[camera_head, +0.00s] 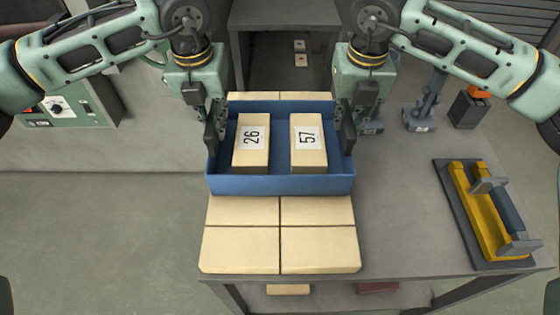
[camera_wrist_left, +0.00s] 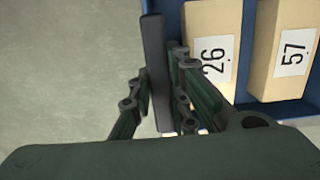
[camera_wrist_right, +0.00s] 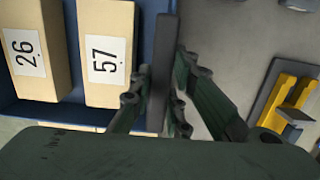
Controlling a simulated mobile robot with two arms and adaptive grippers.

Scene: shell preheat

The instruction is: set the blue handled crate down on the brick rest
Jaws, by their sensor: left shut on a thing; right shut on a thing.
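The blue handled crate (camera_head: 280,185) is in the middle of the head view, over the cream brick rest (camera_head: 280,235). It looks level; I cannot tell whether its base touches the bricks. Two cream blocks lie in it, labelled 26 (camera_head: 251,158) and 57 (camera_head: 309,160). My left gripper (camera_head: 215,130) is shut on the crate's left handle, a dark upright bar that shows in the left wrist view (camera_wrist_left: 156,70). My right gripper (camera_head: 347,130) is shut on the right handle, which shows in the right wrist view (camera_wrist_right: 162,70).
The brick rest lies on a grey table (camera_head: 400,225). A yellow and grey fixture (camera_head: 487,210) stands on the table at the right. Grey clamp-like tools (camera_head: 422,115) and a dark box (camera_head: 468,110) stand behind it. A dark open chamber (camera_head: 285,65) is at the back.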

